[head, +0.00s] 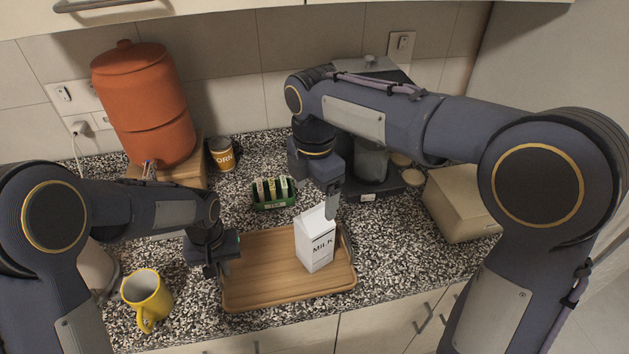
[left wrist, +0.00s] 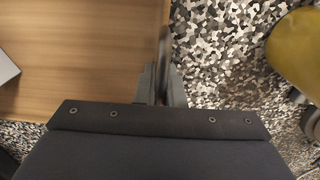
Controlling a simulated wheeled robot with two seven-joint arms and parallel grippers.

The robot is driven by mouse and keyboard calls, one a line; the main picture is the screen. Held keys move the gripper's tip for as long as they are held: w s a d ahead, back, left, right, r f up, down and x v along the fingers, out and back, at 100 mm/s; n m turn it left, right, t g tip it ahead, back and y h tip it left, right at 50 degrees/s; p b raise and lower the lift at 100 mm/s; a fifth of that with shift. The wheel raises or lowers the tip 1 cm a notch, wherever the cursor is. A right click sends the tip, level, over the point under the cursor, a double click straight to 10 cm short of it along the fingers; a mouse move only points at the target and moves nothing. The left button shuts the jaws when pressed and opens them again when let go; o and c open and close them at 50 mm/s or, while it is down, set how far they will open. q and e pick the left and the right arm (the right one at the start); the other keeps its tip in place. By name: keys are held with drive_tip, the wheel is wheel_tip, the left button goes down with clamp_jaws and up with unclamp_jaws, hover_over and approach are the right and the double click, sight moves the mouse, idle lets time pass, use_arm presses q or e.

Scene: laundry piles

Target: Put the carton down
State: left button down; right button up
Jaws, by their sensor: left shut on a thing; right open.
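The white milk carton (head: 316,243) stands upright on the right part of the wooden tray (head: 262,262), which lies on the speckled counter. My right gripper (head: 330,206) is open at the carton's top; one finger shows beside its upper right edge, and the other is hidden. My left gripper (head: 222,266) is shut on the tray's left rim. In the left wrist view its fingers (left wrist: 160,88) close over the tray's edge (left wrist: 150,60). A pale corner at the left of that view looks like the carton (left wrist: 6,66).
A yellow mug (head: 146,297) stands left of the tray, near the counter's front.

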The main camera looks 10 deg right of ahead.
wheel_tip(320, 180, up, 2)
drive_tip(key=shift+r, duration=0.1)
drive_tip(key=shift+d+r, duration=0.1)
drive_tip(key=shift+r, duration=0.1)
drive_tip(key=s+d+m+t+y, duration=0.2)
drive_tip(key=s+d+m+y, duration=0.2)
drive_tip(key=s+d+m, duration=0.65)
drive_tip(key=s+a+f+m+t, duration=0.1)
drive_tip(key=s+f+m+t, duration=0.2)
drive_tip(key=s+f+m, duration=0.3)
drive_tip(key=s+m, duration=0.4)
drive_tip(key=m, duration=0.3)
drive_tip(key=shift+s+m+t, duration=0.3)
drive_tip(key=shift+s+m, duration=0.05)
drive_tip(key=shift+s, duration=0.05)
drive_tip(key=shift+f, duration=0.1)
use_arm(q)
drive_tip(key=c, duration=1.5)
unclamp_jaws()
